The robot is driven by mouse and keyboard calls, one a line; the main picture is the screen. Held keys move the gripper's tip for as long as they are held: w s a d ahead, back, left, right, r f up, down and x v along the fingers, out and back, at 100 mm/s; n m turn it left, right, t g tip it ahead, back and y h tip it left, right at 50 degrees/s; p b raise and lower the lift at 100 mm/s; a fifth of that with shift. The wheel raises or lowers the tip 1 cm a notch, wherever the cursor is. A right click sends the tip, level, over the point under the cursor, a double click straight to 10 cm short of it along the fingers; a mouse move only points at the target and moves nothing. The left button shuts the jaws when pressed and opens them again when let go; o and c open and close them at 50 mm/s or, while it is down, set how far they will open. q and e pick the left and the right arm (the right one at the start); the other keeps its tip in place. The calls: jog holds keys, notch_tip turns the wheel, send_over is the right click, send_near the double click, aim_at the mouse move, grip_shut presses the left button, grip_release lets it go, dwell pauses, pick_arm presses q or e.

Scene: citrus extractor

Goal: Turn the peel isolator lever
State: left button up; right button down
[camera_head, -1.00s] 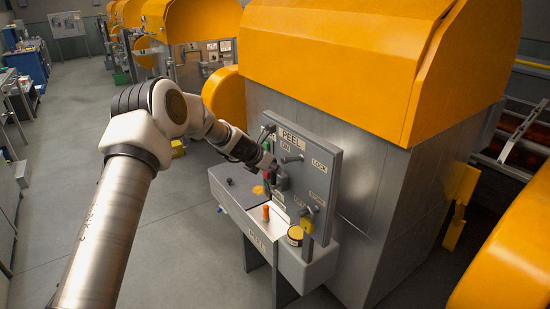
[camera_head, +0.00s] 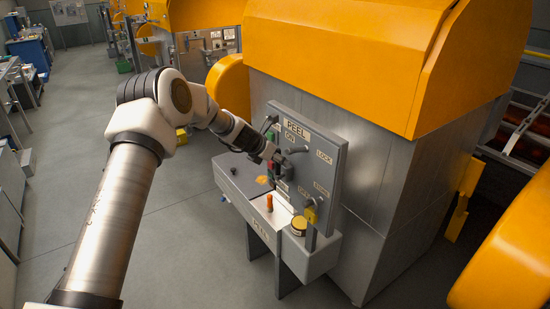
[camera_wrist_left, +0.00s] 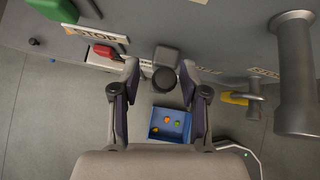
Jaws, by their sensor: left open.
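The grey panel marked PEEL (camera_head: 330,165) stands on the machine's front, with labels ON, LOCK and OFF. A grey peg-like handle (camera_head: 299,150) sticks out below the ON label. In the left wrist view a thick grey cylinder (camera_wrist_left: 297,75) stands out at the right, apart from the fingers. My left gripper (camera_head: 280,160) is in front of the panel's left part, beside the peg. In the left wrist view the gripper (camera_wrist_left: 162,90) is open, with a grey block with a dark round end (camera_wrist_left: 164,78) showing between its fingers. Contact cannot be told.
A green button (camera_wrist_left: 55,10) and red part (camera_wrist_left: 103,51) lie left of the fingers, near a STOP label. A yellow padlock-like tag (camera_head: 309,215) hangs low on the panel. A blue bin (camera_wrist_left: 171,124) stands below.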

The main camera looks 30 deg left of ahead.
pick_arm(q)
jog(key=v, duration=1.1)
jog(key=shift+s+a+r, duration=0.15)
jog(key=shift+s+r, duration=0.1)
jog(key=shift+s, duration=0.05)
